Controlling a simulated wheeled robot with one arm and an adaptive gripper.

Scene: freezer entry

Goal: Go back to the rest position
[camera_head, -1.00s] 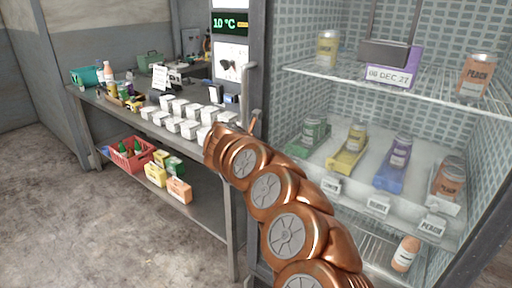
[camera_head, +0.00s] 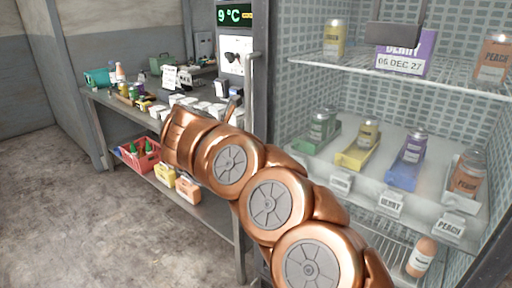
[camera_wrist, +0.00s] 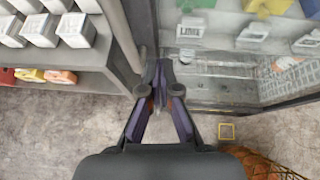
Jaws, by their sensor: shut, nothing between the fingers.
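My gripper (camera_wrist: 160,80) shows in the wrist view, its fingers together and empty. It hangs over the floor near the gap between the shelf table and the glass-fronted freezer (camera_head: 385,140).
The steel table (camera_head: 118,107) at left carries several white boxes (camera_wrist: 77,30) and bottles. A red basket (camera_head: 140,160) and small cartons (camera_head: 188,189) sit on its lower shelf. A vertical handle (camera_head: 249,90) stands at the freezer's left edge. The floor (camera_head: 90,220) at front left is clear.

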